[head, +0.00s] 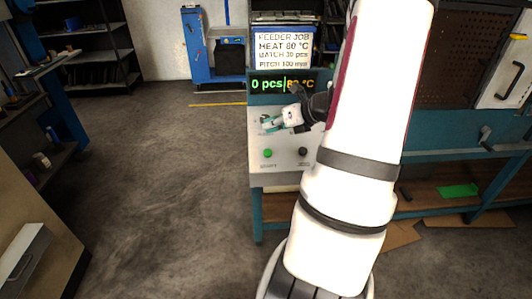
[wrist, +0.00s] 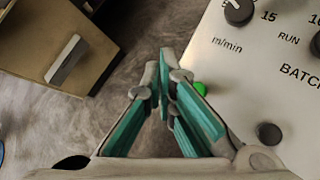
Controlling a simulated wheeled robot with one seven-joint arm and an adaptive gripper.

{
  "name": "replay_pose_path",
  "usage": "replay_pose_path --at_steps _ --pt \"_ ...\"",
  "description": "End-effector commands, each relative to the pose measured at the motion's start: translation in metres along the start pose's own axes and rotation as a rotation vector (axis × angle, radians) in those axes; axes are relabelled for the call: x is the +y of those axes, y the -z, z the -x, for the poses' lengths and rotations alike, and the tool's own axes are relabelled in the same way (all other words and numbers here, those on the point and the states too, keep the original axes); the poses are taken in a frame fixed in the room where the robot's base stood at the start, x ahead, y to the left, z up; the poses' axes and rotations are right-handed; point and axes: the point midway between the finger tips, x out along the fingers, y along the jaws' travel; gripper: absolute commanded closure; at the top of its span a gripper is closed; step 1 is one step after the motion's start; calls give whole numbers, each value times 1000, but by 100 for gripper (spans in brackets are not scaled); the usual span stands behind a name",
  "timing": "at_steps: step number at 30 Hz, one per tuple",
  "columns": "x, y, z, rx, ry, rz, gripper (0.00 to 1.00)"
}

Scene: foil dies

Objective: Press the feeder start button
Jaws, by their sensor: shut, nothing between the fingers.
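The green button (head: 267,153) sits at the lower left of the pale control panel (head: 284,172), with blurred lettering below it. In the wrist view the green button (wrist: 200,88) shows just right of my fingers, partly hidden by one. My gripper (head: 268,124) is above the button in the head view, over the panel's upper left. In the wrist view my gripper (wrist: 165,58) has its teal-sided fingertips together with nothing between them. I cannot tell its exact height over the panel. A dark round button (head: 302,151) is right of the green one.
A display (head: 283,85) behind the panel reads 0 pcs and about 80 °C. A job sign (head: 285,48) stands above it. The wrist view shows a dial (wrist: 239,11) marked 15 and m/min. A drawer cabinet (head: 30,240) stands at left; the floor between is clear.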

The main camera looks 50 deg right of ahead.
Motion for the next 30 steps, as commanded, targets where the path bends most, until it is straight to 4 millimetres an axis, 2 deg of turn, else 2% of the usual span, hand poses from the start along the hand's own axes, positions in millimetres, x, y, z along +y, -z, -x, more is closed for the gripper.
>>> replay_pose_path --at_steps 8,22,30 --pt "-6 6 -10 1 0 1 100" --pt "-35 36 -51 1 -2 1 100" --pt "-44 45 -62 0 -1 2 100"
